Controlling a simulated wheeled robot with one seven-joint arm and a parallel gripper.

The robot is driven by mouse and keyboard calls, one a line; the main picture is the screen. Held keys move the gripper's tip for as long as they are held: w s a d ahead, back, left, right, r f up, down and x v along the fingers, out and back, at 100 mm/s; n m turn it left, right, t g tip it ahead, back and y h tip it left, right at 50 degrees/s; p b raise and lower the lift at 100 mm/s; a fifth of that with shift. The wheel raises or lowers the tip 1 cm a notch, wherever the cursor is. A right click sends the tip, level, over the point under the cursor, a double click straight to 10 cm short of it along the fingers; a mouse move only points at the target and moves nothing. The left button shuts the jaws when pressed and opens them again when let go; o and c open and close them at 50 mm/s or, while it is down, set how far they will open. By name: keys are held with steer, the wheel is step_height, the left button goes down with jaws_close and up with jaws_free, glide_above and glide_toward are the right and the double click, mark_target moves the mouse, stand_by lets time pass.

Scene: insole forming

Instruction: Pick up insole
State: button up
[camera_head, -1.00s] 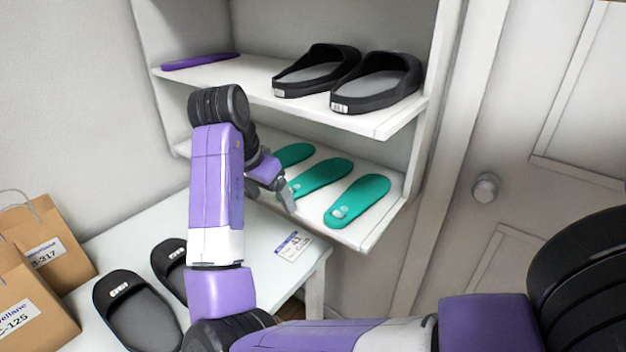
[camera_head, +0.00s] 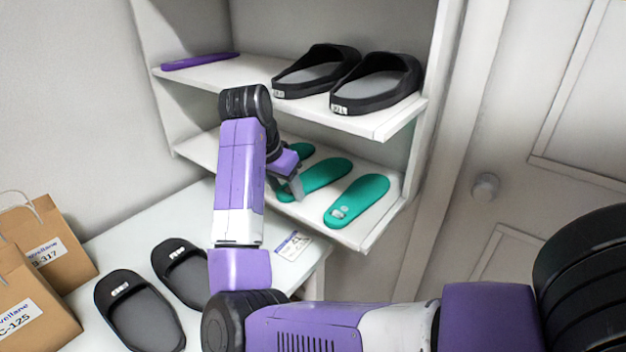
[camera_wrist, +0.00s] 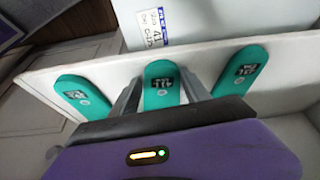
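Several teal insoles lie on the lower shelf (camera_head: 352,234). The middle insole (camera_head: 325,174) is partly behind my gripper (camera_head: 288,185) in the head view. The right insole (camera_head: 357,201) lies clear of it, and the left insole (camera_head: 304,150) is mostly hidden by my arm. In the wrist view, my gripper (camera_wrist: 161,88) is open, with one finger on each side of the middle insole (camera_wrist: 161,82). The other insoles (camera_wrist: 82,95) (camera_wrist: 241,70) lie outside the fingers. Whether the fingers touch the middle insole is not clear.
The upper shelf (camera_head: 250,88) holds black sandals (camera_head: 377,85) and a purple insole (camera_head: 200,61), above my gripper. A white table (camera_head: 130,232) below holds black sandals (camera_head: 140,315), a label card (camera_head: 293,246) and paper bags (camera_head: 45,240). A door (camera_head: 560,120) stands at the right.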

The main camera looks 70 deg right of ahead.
steer(key=c, duration=0.5)
steer(key=shift+c, duration=0.2)
steer(key=shift+r, duration=0.55)
steer(key=v, duration=0.2)
steer(key=shift+a+r, duration=0.1)
steer(key=shift+r, duration=0.15)
steer(key=w+a+b, duration=0.1)
steer(key=w+a, duration=0.1)
steer(key=a, duration=1.5)
steer(key=shift+w, duration=0.3)
steer(key=shift+d, duration=0.1)
